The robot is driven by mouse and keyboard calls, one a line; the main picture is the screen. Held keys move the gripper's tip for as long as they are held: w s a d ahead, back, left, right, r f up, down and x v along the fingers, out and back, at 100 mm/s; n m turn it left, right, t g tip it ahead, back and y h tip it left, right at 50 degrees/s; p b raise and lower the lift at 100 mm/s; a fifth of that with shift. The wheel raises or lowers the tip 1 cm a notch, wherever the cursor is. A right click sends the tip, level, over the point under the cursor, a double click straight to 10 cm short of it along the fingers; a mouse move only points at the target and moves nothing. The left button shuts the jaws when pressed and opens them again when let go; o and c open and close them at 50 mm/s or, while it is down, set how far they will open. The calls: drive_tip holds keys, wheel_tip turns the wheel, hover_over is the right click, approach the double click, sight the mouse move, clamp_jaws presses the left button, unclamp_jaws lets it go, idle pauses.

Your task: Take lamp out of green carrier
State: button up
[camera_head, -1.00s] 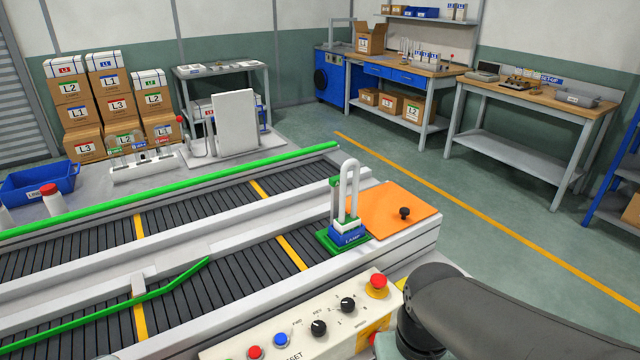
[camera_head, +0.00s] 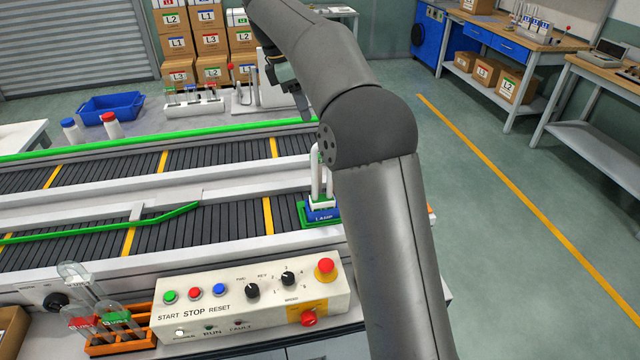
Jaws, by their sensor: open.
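The lamp (camera_head: 317,180), a pale upright glass tube loop with a blue base marked LAMP, stands in the green carrier (camera_head: 303,216) at the right end of the near conveyor. My arm hides part of its right side and most of the orange plate beside it. My gripper (camera_head: 300,98) is partly hidden behind my own forearm. It is open and empty, up and behind the lamp, over the far conveyor side, and apart from the lamp.
A control panel (camera_head: 255,295) with buttons and knobs stands in front of the conveyor. An orange rack (camera_head: 120,342) holds glass tubes at lower left. Green rails edge the conveyor. A blue bin (camera_head: 112,106) and stacked boxes (camera_head: 208,42) stand behind. The belt left of the carrier is clear.

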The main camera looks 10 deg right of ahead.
drive_tip(key=shift+n, duration=0.4)
drive_tip(key=x, duration=0.3)
drive_tip(key=w+x, duration=0.1)
drive_tip(key=x, duration=0.7)
drive_tip(key=shift+w+d+f+b, duration=0.1)
drive_tip(key=shift+w+d+b, duration=0.1)
drive_tip(key=shift+b, duration=0.2)
drive_tip(key=shift+p+x, duration=0.55)
drive_tip(key=shift+x, duration=2.15)
clamp_jaws()
